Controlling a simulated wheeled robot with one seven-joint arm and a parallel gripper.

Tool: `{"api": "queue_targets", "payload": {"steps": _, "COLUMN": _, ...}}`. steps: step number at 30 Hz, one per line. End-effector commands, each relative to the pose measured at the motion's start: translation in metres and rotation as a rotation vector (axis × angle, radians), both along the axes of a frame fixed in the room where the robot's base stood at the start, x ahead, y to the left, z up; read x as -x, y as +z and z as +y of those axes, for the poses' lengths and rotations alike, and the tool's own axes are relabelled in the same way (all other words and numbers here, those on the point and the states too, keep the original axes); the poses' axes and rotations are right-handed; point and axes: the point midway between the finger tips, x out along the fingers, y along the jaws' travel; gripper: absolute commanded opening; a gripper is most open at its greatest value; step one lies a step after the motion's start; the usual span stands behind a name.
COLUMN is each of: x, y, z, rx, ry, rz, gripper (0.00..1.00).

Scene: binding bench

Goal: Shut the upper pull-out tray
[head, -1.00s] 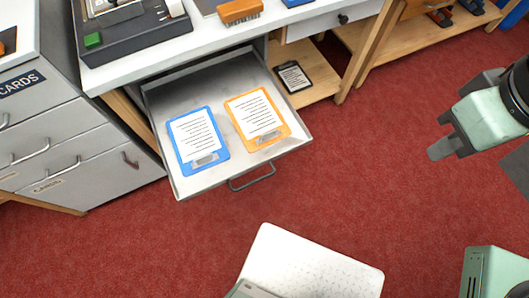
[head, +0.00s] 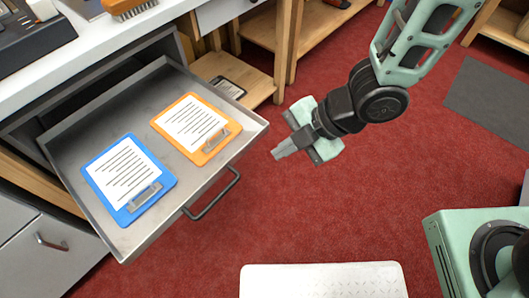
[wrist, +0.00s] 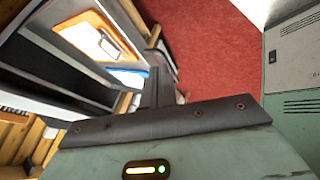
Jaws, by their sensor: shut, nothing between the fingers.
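The upper pull-out tray (head: 70,150) is a grey metal tray pulled well out from under the white bench top. A dark bar handle (head: 213,196) is on its front. A blue clipboard (head: 118,208) and an orange clipboard (head: 222,139) lie in it, each with a printed sheet. My gripper (head: 279,153) is shut and empty, to the right of the tray's front and apart from it in the head view. In the wrist view, the shut fingers (wrist: 155,88) point towards the tray, with both clipboards beyond them.
The white bench top (head: 90,45) holds a dark machine and an orange brush (head: 133,8). A dark clipboard (head: 228,87) lies on the wooden shelf at right. A grey drawer cabinet (head: 40,250) stands at left. Red carpet in front of the tray is clear.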

Motion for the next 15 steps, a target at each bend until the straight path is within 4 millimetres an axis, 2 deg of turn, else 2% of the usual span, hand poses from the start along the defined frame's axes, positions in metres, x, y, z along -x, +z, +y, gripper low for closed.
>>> {"api": "queue_targets", "payload": {"steps": 12, "x": -0.001, "y": -0.068, "z": 0.049, "rx": 0.003, "ry": 0.0, "rz": 0.002, "gripper": 0.0}}
{"api": "queue_targets", "payload": {"steps": 14, "x": -0.001, "y": -0.076, "z": 0.055, "rx": 0.003, "ry": 0.0, "rz": 0.002, "gripper": 0.0}}
{"api": "queue_targets", "payload": {"steps": 15, "x": -0.006, "y": -0.073, "z": 0.061, "rx": 0.0, "ry": -0.003, "rz": -0.002, "gripper": 0.0}}
